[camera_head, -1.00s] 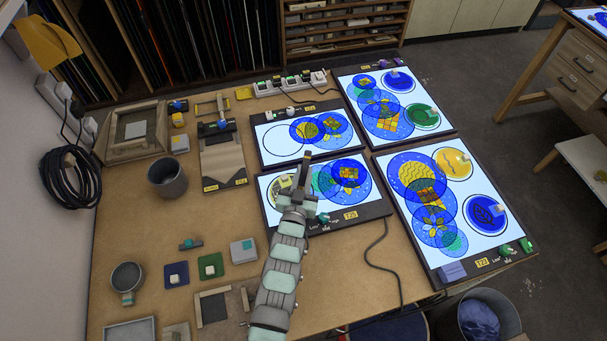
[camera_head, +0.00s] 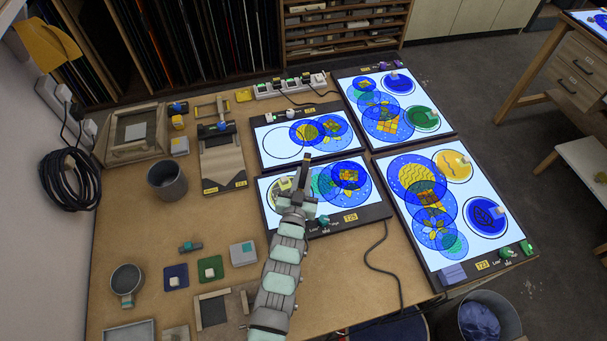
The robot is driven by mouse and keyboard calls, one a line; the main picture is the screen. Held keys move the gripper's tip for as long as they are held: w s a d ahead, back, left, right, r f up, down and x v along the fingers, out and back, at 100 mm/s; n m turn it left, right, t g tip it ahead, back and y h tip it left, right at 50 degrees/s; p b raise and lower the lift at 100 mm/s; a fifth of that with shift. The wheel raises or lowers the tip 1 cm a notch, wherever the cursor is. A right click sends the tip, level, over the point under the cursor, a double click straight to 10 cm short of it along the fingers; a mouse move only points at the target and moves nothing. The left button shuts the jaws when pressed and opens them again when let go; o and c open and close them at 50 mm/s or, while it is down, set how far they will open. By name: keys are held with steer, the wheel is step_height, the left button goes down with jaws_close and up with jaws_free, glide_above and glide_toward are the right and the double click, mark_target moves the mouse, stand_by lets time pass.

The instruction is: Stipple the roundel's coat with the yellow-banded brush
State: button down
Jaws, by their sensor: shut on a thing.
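My gripper (camera_head: 298,203) is over the left part of the lower-left light panel (camera_head: 375,212). It is shut on a slim dark stick-like tool (camera_head: 305,172) that stands up tilted. This looks like the brush, but I cannot make out a yellow band. A yellowish roundel (camera_head: 280,186) lies on the panel at the gripper's left and is partly hidden by gripper and arm. I cannot tell whether the bristles touch the roundel or what state its coat is in.
Overlapping blue discs (camera_head: 343,178) lie just right of the gripper. Other lit panels stand behind (camera_head: 278,142) and to the right (camera_head: 395,190). A dark pot (camera_head: 167,180) and small coloured pads (camera_head: 176,276) are on the left. The bench between them is mostly clear.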

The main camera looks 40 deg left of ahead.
steer(key=shift+s+d+r, duration=0.15)
steer(key=shift+s+r, duration=0.05)
steer(key=shift+r, duration=0.1)
steer(key=shift+w+r, duration=0.15)
steer(key=shift+r, duration=0.2)
steer(key=shift+r+p, duration=1.15)
steer(key=shift+r, duration=1.2)
steer(key=shift+f, duration=0.15)
